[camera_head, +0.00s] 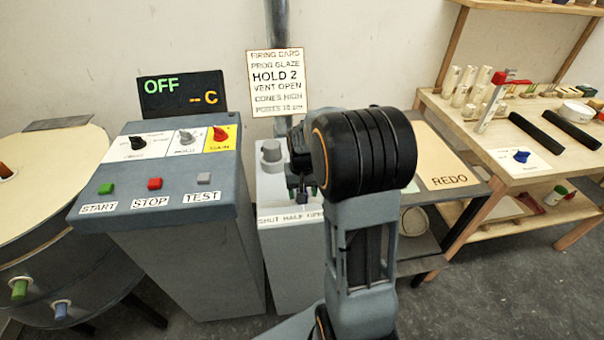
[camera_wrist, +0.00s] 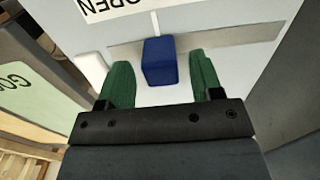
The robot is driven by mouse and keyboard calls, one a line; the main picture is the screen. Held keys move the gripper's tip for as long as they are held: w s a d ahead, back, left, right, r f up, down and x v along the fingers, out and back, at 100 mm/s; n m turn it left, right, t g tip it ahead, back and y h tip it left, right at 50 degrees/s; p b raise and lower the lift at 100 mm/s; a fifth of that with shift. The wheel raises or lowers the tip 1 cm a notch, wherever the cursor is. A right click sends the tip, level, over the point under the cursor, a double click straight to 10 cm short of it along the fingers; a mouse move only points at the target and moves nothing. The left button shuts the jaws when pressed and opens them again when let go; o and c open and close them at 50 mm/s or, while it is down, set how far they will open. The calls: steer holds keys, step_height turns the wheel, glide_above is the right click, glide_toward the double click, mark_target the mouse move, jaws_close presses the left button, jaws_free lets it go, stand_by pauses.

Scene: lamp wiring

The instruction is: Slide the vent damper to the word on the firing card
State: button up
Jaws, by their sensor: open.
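The firing card (camera_head: 276,82) on the wall reads "VENT OPEN". The vent box (camera_head: 285,247) carries a label (camera_head: 290,218) reading "SHUT HALF OPEN", partly behind my arm. In the wrist view, a blue damper knob (camera_wrist: 160,60) stands on a grey slotted strip (camera_wrist: 235,35). The word "OPEN" (camera_wrist: 120,5) appears upside down at the upper left, close to the knob. My gripper (camera_wrist: 162,78) is open, its green fingers on either side of the knob with visible gaps. In the head view, my gripper (camera_head: 302,190) is over the box and the knob is hidden.
A grey control console (camera_head: 180,240) stands left of the vent box, its display (camera_head: 181,94) showing "OFF". A round kiln (camera_head: 50,240) is at far left. A REDO board (camera_head: 440,160) and a wooden workbench (camera_head: 520,170) are on the right. A white post (camera_wrist: 92,68) stands beside the left finger.

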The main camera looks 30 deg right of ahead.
step_height(320, 180, up, 12)
steer(key=p, duration=0.1)
steer(key=shift+r, duration=0.2)
stand_by(0.3)
